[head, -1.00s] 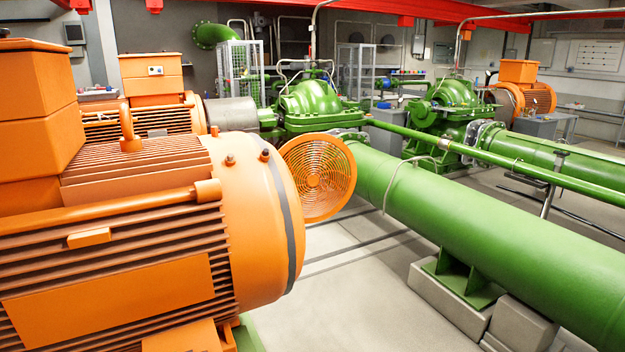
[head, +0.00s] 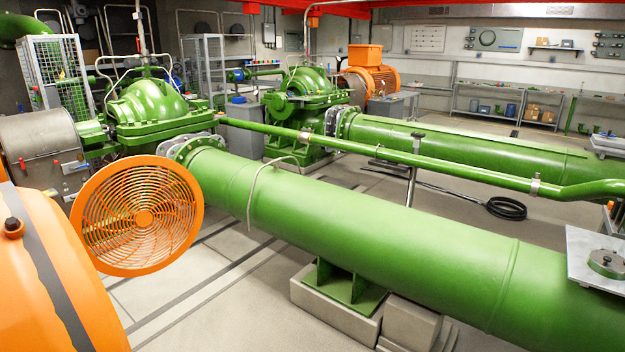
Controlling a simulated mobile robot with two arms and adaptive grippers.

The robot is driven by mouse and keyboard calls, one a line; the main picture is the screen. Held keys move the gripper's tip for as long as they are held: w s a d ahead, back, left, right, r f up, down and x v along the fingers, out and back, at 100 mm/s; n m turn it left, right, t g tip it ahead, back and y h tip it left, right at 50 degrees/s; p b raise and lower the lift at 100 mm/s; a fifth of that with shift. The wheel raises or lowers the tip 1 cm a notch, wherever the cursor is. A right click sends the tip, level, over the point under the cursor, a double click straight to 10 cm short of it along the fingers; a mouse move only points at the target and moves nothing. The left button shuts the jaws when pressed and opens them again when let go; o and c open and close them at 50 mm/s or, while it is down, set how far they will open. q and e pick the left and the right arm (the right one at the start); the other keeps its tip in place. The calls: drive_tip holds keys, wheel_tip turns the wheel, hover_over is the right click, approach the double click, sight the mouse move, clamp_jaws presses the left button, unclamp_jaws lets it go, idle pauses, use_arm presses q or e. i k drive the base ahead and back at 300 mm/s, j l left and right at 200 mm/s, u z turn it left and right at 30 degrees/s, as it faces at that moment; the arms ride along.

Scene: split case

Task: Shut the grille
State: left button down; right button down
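The grille (head: 137,216) is a round orange guard with concentric rings and a solid hub, at the left of the head view. It stands out from the end of the large orange motor (head: 50,285), swung open with its face toward me. Its hinge is not clearly visible. Only the rounded end of the motor shows at the lower left, with a dark band and a bolt on it. Neither of my grippers is in view.
A thick green pipe (head: 380,240) runs diagonally across the middle on concrete blocks (head: 335,308). A metal plate (head: 590,262) sits on the pipe at the right. Bare floor (head: 235,290) lies between the grille and the pipe. A green pump (head: 150,105) stands behind.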

sight(143, 217)
drive_tip(key=i+l, duration=0.1)
drive_tip(key=i, duration=0.65)
drive_tip(key=i+l+u, duration=0.1)
drive_tip(key=i, duration=0.65)
